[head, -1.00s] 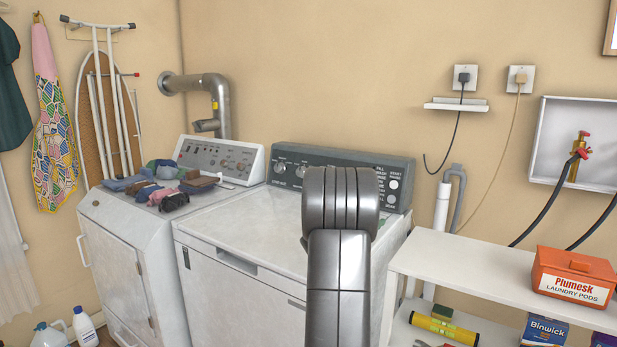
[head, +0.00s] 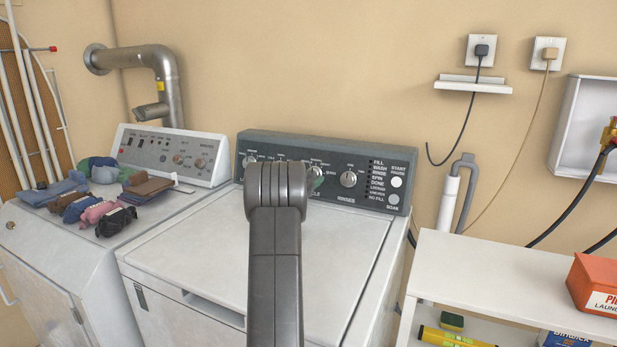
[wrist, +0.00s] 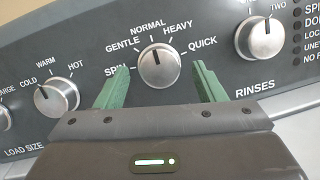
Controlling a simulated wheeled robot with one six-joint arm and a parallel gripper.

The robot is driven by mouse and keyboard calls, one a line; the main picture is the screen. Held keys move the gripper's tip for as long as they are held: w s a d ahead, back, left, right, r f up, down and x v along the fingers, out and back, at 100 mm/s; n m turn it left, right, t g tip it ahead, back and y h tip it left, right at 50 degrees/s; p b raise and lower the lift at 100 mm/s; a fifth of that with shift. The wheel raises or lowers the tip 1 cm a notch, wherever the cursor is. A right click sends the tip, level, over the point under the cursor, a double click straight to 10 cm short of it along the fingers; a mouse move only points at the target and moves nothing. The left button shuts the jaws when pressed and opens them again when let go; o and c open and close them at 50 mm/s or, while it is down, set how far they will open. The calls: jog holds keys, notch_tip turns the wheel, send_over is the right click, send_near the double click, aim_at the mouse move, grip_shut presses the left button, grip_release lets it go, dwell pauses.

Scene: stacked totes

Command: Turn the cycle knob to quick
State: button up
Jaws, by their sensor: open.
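The cycle knob (wrist: 159,67) is silver and round, on the washer's dark control panel. My gripper (wrist: 161,67) is open, with one green finger on each side of the knob and a gap on both sides. I cannot tell how deep the fingertips reach. In the head view my arm hides most of the gripper and part of the panel.
The rinses knob (wrist: 260,38) is close on the right, and the temperature knob (wrist: 56,95) is on the left. Folded clothes (head: 90,200) lie on the neighbouring machine. A white shelf (head: 490,265) stands at the right. The washer lid (head: 190,240) is clear.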

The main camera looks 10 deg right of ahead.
jog(key=shift+w+d, duration=0.1)
jog(key=shift+w, duration=0.05)
jog(key=c, duration=1)
jog(key=shift+o, duration=0.2)
jog(key=shift+f, duration=0.1)
